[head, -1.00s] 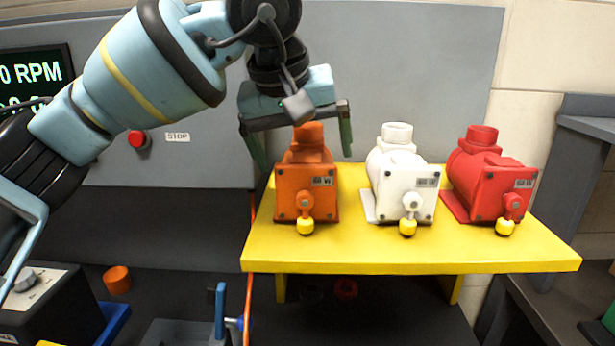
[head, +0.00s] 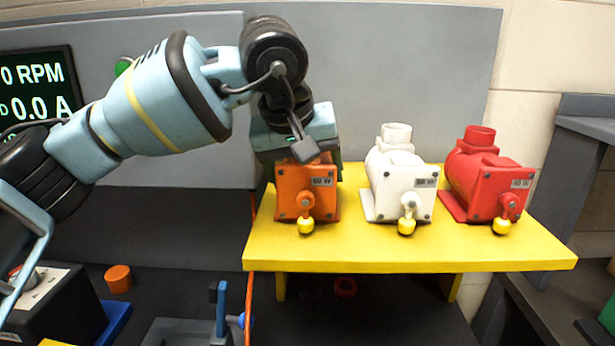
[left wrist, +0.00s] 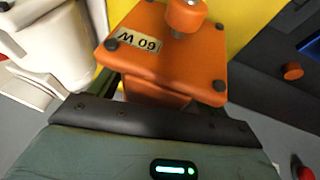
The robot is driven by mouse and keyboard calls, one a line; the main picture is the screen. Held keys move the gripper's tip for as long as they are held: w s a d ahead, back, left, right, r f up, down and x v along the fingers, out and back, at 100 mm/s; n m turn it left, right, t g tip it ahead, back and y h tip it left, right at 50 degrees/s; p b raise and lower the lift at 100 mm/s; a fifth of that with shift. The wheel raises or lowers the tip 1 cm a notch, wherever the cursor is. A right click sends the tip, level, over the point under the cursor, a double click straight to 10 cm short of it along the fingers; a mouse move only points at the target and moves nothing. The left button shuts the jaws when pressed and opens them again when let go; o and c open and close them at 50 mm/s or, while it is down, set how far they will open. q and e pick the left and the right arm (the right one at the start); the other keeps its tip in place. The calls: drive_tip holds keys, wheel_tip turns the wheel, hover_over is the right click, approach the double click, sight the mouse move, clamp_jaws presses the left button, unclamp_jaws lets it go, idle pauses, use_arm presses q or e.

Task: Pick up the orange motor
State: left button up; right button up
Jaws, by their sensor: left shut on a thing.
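The orange motor (head: 308,193) stands upright on the left part of the yellow bench (head: 420,258), with a label and a yellow knob on its front. My left gripper (head: 310,160) is directly above and behind its front plate, shut on its body. The gripper hides the motor's top and rear in the head view. In the left wrist view the orange motor (left wrist: 165,45) sits between the fingers, its label reading 60 W. The motor appears to rest on the bench. My right gripper is not in view.
A white motor (head: 403,190) stands to the right of the orange one, and a red motor (head: 490,180) stands farther right. A grey panel with an RPM display (head: 38,85) is behind on the left. The bench's front strip is clear.

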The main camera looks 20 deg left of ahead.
use_arm(q)
drive_tip(key=c, duration=1.2)
drive_tip(key=shift+o, duration=0.2)
drive_tip(key=shift+r, duration=0.3)
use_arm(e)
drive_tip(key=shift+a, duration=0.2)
use_arm(q)
drive_tip(key=shift+r, duration=0.1)
drive_tip(key=shift+w+r, duration=0.1)
drive_tip(key=shift+r, duration=1.45)
drive_tip(key=shift+s+r, duration=0.1)
drive_tip(key=shift+s, duration=0.2)
drive_tip(key=s+r+b, duration=0.1)
drive_tip(key=s, duration=1.4)
drive_tip(key=shift+s+d+r, duration=0.15)
drive_tip(key=shift+s, duration=0.1)
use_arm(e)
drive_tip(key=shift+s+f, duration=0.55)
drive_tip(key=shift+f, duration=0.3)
